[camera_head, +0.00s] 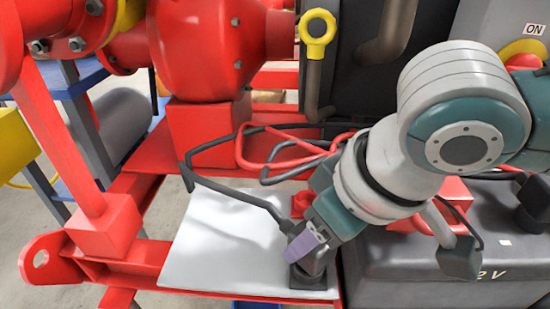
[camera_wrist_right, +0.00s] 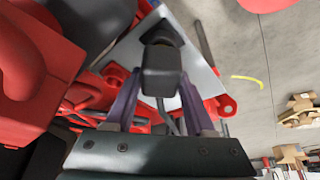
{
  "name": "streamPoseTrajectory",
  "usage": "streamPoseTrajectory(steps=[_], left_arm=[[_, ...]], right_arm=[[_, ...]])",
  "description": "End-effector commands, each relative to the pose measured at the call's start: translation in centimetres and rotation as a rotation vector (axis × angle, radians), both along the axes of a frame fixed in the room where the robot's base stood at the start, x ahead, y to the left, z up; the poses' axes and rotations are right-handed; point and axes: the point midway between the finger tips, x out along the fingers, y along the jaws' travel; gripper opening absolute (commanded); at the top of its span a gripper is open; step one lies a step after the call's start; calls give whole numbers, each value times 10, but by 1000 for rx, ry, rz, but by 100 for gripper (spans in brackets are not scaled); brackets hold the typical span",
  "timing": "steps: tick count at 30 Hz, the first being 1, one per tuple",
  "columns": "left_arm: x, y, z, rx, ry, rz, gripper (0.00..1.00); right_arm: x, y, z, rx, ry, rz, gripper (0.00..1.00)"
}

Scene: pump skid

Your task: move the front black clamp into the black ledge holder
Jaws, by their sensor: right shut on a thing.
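My right gripper (camera_head: 312,246) is shut on the black clamp (camera_head: 318,262), low over the front right corner of the white ledge plate. The clamp's black cable (camera_head: 235,193) trails off to the left and back. The black ledge holder (camera_head: 306,282) is right below the clamp; whether the clamp is seated in it or just above it, I cannot tell. In the right wrist view the clamp (camera_wrist_right: 161,72) lies between the purple fingers (camera_wrist_right: 160,112). My left gripper is not in view.
A red holder (camera_head: 302,203) stands behind on the white plate (camera_head: 215,245). Red cables (camera_head: 270,155) loop behind it. The dark battery (camera_head: 450,280) is close at right, with another dark clamp (camera_head: 459,259) on it. The plate's left part is clear.

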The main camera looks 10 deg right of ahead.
Motion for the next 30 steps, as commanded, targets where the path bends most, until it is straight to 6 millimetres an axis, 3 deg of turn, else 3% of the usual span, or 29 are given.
streamPoseTrajectory(steps=[30], left_arm=[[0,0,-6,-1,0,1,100]], right_arm=[[0,0,-16,1,0,0,0]])
